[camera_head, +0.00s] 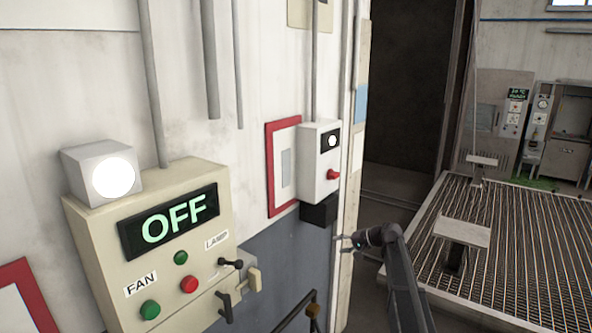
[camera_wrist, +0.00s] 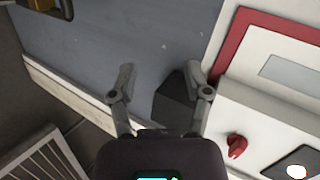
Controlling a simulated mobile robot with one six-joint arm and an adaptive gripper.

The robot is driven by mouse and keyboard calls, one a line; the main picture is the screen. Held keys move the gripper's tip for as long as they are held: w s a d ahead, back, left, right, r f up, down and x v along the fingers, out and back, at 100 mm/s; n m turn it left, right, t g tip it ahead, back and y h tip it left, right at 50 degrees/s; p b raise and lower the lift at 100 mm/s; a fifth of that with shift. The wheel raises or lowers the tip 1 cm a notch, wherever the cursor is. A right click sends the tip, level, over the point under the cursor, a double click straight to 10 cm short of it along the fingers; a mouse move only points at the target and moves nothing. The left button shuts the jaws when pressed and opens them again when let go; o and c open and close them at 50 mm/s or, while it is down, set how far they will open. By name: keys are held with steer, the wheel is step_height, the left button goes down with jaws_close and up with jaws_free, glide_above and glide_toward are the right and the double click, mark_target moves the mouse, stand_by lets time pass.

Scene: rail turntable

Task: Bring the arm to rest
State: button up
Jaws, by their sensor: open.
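My gripper (camera_head: 343,243) is at the end of my dark arm, right of the middle in the head view, just below and right of a black box (camera_head: 319,211) on the wall. In the wrist view my gripper (camera_wrist: 160,78) has its two fingers spread apart. Nothing is held between them. The black box (camera_wrist: 174,103) shows behind the fingers, towards the right one. I cannot tell how far the fingers are from it.
A white wall box (camera_head: 319,160) with a red knob (camera_head: 333,175) hangs above the black box. A beige panel (camera_head: 165,245) reading OFF, with buttons and levers, stands at left. A grated floor area (camera_head: 540,245) with a raised plate (camera_head: 462,232) lies at right.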

steer(key=s+f+n+g+h+b, duration=0.1)
steer(key=s+f+h+b, duration=0.2)
steer(key=s+f, duration=0.5)
steer(key=s+f+n+g+h+b, duration=0.1)
steer(key=s+f+h+b, duration=0.3)
steer(key=s, duration=1.3)
steer(key=s+d+f+n+g+h+b, duration=0.1)
steer(key=s+f+g+h+b, duration=0.2)
steer(key=s+f, duration=0.9)
steer(key=h+b, duration=0.1)
steer(key=b, duration=0.2)
steer(key=shift+s+f+n, duration=0.15)
steer(key=shift+f+n, duration=0.05)
steer(key=shift+n, duration=0.2)
